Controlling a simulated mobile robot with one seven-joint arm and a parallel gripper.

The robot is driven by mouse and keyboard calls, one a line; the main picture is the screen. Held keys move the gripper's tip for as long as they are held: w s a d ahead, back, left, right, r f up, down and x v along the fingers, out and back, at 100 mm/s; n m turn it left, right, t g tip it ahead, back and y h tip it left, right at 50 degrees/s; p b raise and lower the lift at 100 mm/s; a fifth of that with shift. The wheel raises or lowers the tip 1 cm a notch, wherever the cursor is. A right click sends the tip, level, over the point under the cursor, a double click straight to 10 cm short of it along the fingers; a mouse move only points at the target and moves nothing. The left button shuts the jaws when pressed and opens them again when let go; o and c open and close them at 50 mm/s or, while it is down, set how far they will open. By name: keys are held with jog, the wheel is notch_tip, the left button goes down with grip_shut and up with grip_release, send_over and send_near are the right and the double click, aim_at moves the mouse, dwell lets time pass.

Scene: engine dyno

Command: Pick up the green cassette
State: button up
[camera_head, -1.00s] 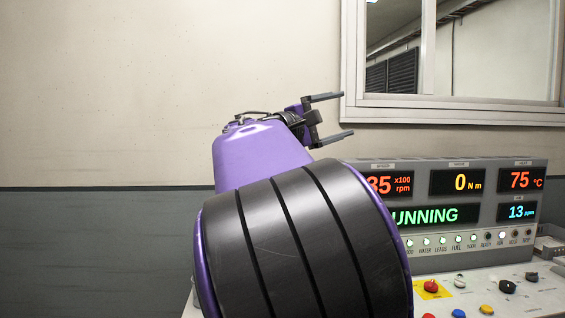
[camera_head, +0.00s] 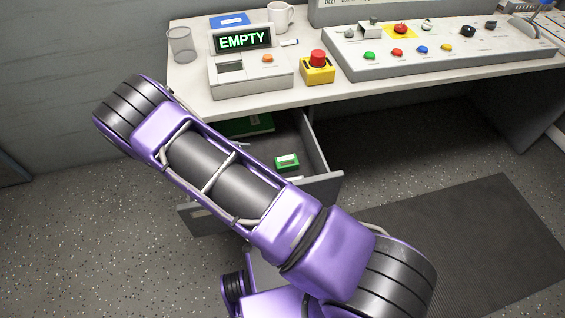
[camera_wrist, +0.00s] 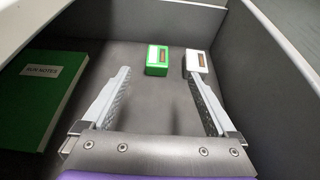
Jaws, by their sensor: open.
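The green cassette (camera_wrist: 157,60) is a small green block with a white label and a dark window. In the wrist view it stands on the drawer floor beyond my fingertips, between their lines. In the head view the green cassette (camera_head: 287,162) shows inside the open drawer (camera_head: 322,187) under the desk. My gripper (camera_wrist: 160,78) is open and empty, and points into the drawer. In the head view my gripper is hidden behind my arm.
A white cassette (camera_wrist: 197,63) stands just right of the green one, close to my right finger's line. A green notebook (camera_wrist: 42,92) lies at the drawer's left. Drawer walls surround them. On the desk (camera_head: 190,100) stand a device reading EMPTY (camera_head: 245,70), a red button box (camera_head: 317,68) and a control panel (camera_head: 440,50).

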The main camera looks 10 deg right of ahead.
send_near(295, 159)
jog(key=x, duration=0.4)
jog(key=shift+d, duration=0.35)
jog(key=shift+b+x, duration=0.55)
jog(key=shift+x, duration=2.15)
jog(key=shift+a+f, duration=0.1)
jog(key=c, duration=1.5)
